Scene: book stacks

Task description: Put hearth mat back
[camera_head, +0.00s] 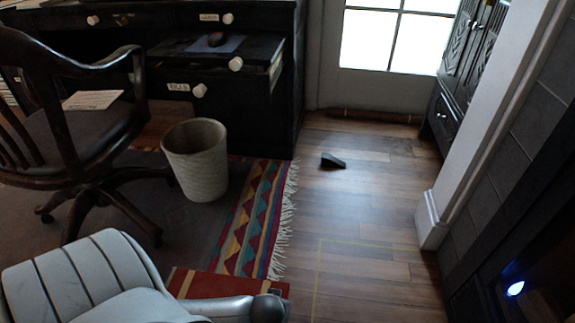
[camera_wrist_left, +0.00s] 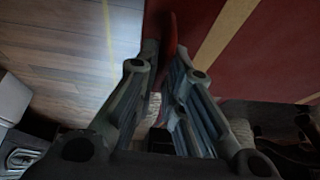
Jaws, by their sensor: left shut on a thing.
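The hearth mat (camera_head: 225,284) is red with pale yellow stripes. It shows at the bottom of the head view, partly hidden behind my left arm, by the patterned rug's lower end. In the left wrist view the mat (camera_wrist_left: 275,55) fills the upper right. My left gripper (camera_wrist_left: 163,75) is shut on the mat's edge, and a red fold sits between its fingers. A thin yellow outline (camera_head: 318,280) marks the wood floor to the right of the mat; its lower part runs out of the head view. My right gripper is not in view.
A dark wedge (camera_head: 333,161) lies on the floor. A white post base (camera_head: 431,222) stands at right. The floor between is mostly clear.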

